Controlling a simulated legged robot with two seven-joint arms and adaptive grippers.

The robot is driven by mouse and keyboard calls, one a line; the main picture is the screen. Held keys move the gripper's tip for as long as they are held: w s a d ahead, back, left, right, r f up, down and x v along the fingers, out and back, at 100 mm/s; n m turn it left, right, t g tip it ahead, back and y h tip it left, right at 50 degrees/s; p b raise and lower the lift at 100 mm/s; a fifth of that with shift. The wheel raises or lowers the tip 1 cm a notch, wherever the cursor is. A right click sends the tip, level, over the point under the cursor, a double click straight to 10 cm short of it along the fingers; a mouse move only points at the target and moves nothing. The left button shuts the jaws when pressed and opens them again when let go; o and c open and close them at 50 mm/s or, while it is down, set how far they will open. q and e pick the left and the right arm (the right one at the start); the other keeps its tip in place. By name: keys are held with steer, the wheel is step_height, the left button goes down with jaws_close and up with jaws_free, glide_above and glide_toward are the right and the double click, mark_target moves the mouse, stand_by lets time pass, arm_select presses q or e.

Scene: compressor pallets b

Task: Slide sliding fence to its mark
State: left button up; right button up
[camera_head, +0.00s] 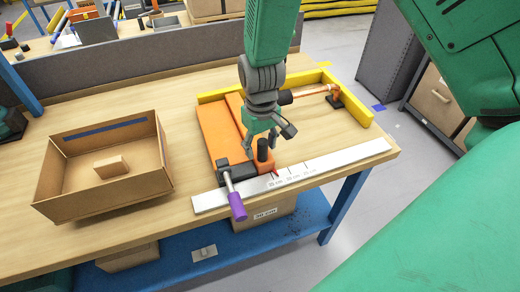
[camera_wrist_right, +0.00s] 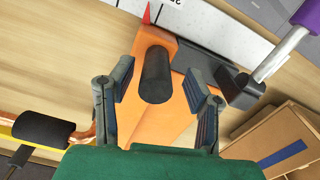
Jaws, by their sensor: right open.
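The orange sliding fence (camera_head: 218,132) lies on the wooden table. A black upright knob (camera_head: 262,150) stands at its near end, and it also shows in the right wrist view (camera_wrist_right: 156,75). The fence's red pointer (camera_wrist_right: 147,14) is at the white ruler (camera_head: 345,160), near its printed marks. A black clamp with a purple-handled lever (camera_head: 236,205) sits beside the fence's near end. My right gripper (camera_head: 267,145) is open above the fence; in the right wrist view its fingers (camera_wrist_right: 158,105) are on either side of the knob, with gaps. My left gripper is out of view.
A yellow L-shaped rail (camera_head: 347,108) borders the fence's far and right sides, with a copper-coloured rod (camera_head: 315,91) inside it. An open cardboard box (camera_head: 70,200) holding a small block (camera_head: 111,166) stands left. A grey panel (camera_head: 150,62) runs behind the table.

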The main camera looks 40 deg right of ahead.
steer(key=r, duration=0.9)
steer(key=shift+d+r, duration=0.2)
steer(key=shift+a+r, duration=0.1)
steer(key=shift+r, duration=0.2)
